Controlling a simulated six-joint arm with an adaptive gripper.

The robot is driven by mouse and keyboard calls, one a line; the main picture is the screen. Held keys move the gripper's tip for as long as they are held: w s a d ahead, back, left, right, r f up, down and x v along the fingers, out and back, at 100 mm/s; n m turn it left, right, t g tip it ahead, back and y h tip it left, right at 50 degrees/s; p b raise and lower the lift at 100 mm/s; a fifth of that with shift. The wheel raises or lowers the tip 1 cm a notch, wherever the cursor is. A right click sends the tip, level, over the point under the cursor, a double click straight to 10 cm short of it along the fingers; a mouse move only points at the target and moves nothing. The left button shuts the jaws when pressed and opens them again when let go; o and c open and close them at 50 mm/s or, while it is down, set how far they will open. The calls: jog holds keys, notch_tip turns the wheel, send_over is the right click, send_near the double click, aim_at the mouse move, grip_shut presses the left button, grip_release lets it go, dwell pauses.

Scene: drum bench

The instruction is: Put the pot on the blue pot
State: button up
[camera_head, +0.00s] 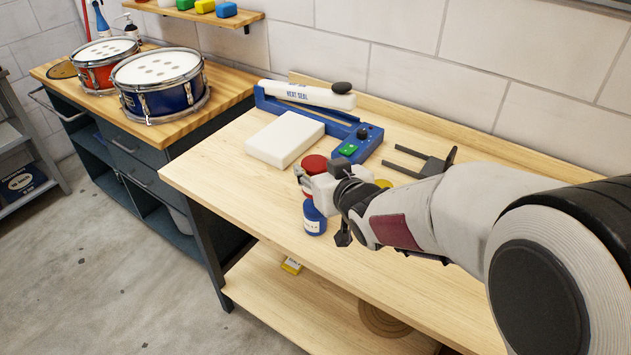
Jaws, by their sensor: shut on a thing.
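A small pot with a red lid (314,164) is at my gripper (307,184), near the middle of the wooden bench. My gripper is shut on this red pot, and its body hides much of the pot's right side. The blue pot (314,220) with a white label stands upright on the bench near its front edge. In the picture it shows just below the red pot and gripper, which cover its top. I cannot tell whether the red pot touches the blue pot.
A blue and white heat sealer (355,135) and a white block (285,138) stand behind. A dark forked holder (425,162) and a partly hidden yellow thing (383,183) are to the right. Two drums (158,84) stand on the left bench. The bench's front left is clear.

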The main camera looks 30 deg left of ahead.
jog(key=shift+f, duration=1.85)
jog(key=shift+f, duration=0.15)
jog(key=o, duration=1.2)
jog(key=shift+c, duration=0.2)
jog(key=shift+s+d+r, duration=0.2)
jog(key=shift+d+r, duration=0.1)
jog(key=v, duration=1.1)
jog(key=shift+d, duration=0.15)
